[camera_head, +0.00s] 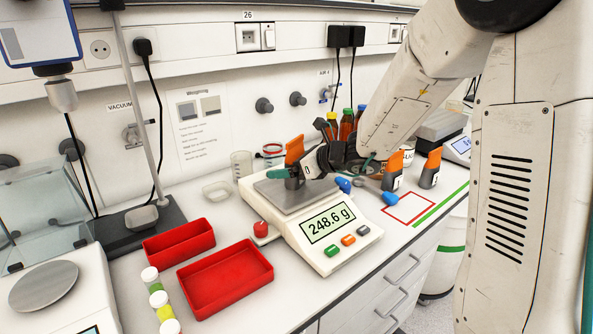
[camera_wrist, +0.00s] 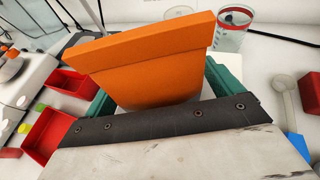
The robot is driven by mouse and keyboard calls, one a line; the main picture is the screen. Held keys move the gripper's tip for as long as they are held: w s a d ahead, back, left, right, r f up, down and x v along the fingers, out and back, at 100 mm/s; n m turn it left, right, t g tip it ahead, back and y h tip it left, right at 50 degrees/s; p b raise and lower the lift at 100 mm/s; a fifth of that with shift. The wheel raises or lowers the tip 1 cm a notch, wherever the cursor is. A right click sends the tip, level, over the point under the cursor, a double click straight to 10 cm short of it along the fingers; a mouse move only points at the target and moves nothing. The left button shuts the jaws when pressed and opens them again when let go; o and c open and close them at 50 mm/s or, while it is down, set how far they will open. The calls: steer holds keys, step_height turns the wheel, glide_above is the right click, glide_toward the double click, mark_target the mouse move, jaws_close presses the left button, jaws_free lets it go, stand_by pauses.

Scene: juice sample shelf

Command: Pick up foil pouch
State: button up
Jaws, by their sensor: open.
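The foil pouch (camera_head: 294,150), as I take it, is the orange-topped one upright at the balance pan (camera_head: 290,192). Its wide orange top fills the middle of the wrist view (camera_wrist: 140,62). My gripper (camera_head: 291,174) is low over the pan, its green-tipped fingers at either side of the pouch. In the wrist view my open gripper (camera_wrist: 160,98) has one green finger left and one right of the pouch. The lower part of the pouch is hidden by my gripper, so I cannot tell if the fingers touch it.
The balance display (camera_head: 328,222) reads 248.6 g. Two similar orange-and-grey pouches (camera_head: 392,170) (camera_head: 431,168) stand to the right, near a red-outlined rectangle (camera_head: 409,208). Red trays (camera_head: 225,279) lie left. Bottles (camera_head: 346,125) and a beaker (camera_head: 242,165) stand behind.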

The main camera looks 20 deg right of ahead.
steer(key=c, duration=1.3)
steer(key=shift+r, duration=0.1)
